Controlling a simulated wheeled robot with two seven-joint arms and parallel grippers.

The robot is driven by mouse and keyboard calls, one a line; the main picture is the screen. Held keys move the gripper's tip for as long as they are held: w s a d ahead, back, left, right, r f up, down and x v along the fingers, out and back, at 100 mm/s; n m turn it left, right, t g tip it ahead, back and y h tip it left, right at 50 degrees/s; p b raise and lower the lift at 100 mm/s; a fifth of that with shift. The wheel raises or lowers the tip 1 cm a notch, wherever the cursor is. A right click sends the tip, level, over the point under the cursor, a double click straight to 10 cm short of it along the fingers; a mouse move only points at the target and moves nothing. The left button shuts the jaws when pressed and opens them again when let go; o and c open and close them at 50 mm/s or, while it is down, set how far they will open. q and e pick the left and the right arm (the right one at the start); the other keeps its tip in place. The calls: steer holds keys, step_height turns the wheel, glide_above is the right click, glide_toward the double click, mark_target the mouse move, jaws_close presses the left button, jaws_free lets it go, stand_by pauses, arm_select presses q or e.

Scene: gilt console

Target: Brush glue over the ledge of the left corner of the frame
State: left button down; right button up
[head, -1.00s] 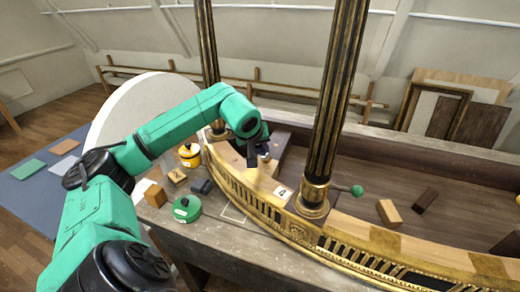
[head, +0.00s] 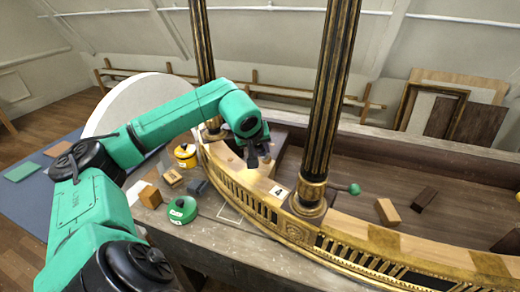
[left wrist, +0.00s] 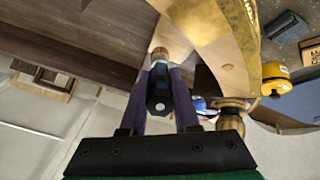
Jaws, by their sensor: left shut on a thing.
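The curved gilt frame (head: 330,246) runs along the bench, with a pale wood ledge on its top. Its left corner lies by the far black-and-gold column. My left gripper (head: 260,156) hangs over the ledge between the two columns. In the left wrist view, my left gripper (left wrist: 162,98) is shut on a brush (left wrist: 158,86) with a dark handle and a pale band. The brush end points at the pale ledge (left wrist: 195,25); whether it touches is unclear. In the head view the gripper largely hides the brush. My right gripper is out of view.
A yellow pot (head: 185,152), a green tin (head: 182,209) and small blocks stand left of the frame. The near column (head: 330,95) rises right of my gripper, with a green-knobbed rod (head: 354,189) beside it. Loose blocks (head: 388,211) lie inside the frame.

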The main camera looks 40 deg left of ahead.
arm_select(q)
steer(key=shift+r, duration=0.25)
steer(key=shift+a+r+p, duration=0.1)
steer(key=shift+r+p, duration=0.2)
steer(key=shift+p, duration=0.05)
steer(key=shift+s+a+r+p, duration=0.2)
steer(key=shift+a+r+p, duration=0.15)
steer(key=shift+r, duration=0.1)
steer(key=shift+w+d+r+p, duration=0.15)
steer(key=shift+r+p, duration=0.15)
steer(key=shift+r, duration=0.25)
steer(key=shift+d+r+p, duration=0.1)
steer(key=shift+r+p, duration=0.2)
steer(key=shift+r, duration=0.2)
steer(key=shift+a+r+p, duration=0.15)
steer(key=shift+r+p, duration=0.3)
steer(key=shift+r, duration=0.3)
steer(key=shift+r+p, duration=0.45)
steer(key=shift+r, duration=0.25)
